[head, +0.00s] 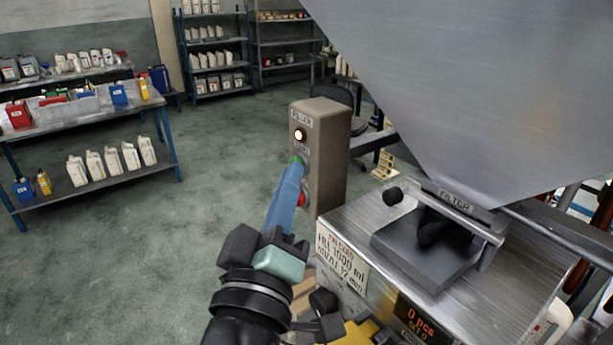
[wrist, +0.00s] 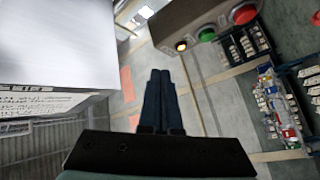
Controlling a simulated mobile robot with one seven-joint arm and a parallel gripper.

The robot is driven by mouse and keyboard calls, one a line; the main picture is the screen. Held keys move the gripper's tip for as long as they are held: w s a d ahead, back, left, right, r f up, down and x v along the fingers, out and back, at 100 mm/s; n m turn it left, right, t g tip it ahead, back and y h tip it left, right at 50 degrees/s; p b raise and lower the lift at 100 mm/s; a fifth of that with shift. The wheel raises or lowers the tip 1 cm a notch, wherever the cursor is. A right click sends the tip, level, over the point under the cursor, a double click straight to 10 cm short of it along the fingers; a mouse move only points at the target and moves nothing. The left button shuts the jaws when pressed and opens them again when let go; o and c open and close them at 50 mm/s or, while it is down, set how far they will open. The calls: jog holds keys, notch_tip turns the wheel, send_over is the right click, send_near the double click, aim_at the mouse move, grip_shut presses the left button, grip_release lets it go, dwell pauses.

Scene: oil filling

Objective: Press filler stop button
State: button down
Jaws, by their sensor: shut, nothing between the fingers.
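The filler control box (head: 331,150) is a tan upright post with a lit lamp (head: 298,134) at the top, a green button (head: 297,159) below it and a red button (head: 302,199) lower down. My gripper (head: 296,168) is shut and empty.
The metal filler hopper (head: 480,90) and its machine body (head: 345,220) stand right of the box, close to my arm. A bottle shelf (head: 100,175) is at left, with more shelves (head: 215,60) behind. The floor (head: 215,150) left of the box is clear.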

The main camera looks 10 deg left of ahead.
jog(key=s+a+f+n+g+p, duration=0.1)
jog(key=a+f+n, duration=0.2)
jog(key=f, duration=0.3)
jog(key=s+a+f+n+g+p, duration=0.1)
jog(key=a+f+n, duration=0.1)
jog(key=f+n, duration=0.4)
jog(key=shift+s+a+f+g+y, duration=0.3)
jog(key=shift+s+a+g+y, duration=0.1)
jog(key=w+p, duration=0.1)
jog(key=w, duration=0.3)
jog(key=w+d+p, duration=0.1)
jog(key=w+p, duration=0.1)
jog(key=w, duration=0.2)
jog(key=w+d+p, duration=0.1)
jog(key=w+p, duration=0.1)
jog(key=w, duration=0.2)
jog(key=shift+w+r, duration=0.2)
jog(key=shift+r, duration=0.15)
jog(key=shift+w+d+f, duration=0.1)
jog(key=shift+w+d, duration=0.15)
jog(key=shift+d, duration=0.05)
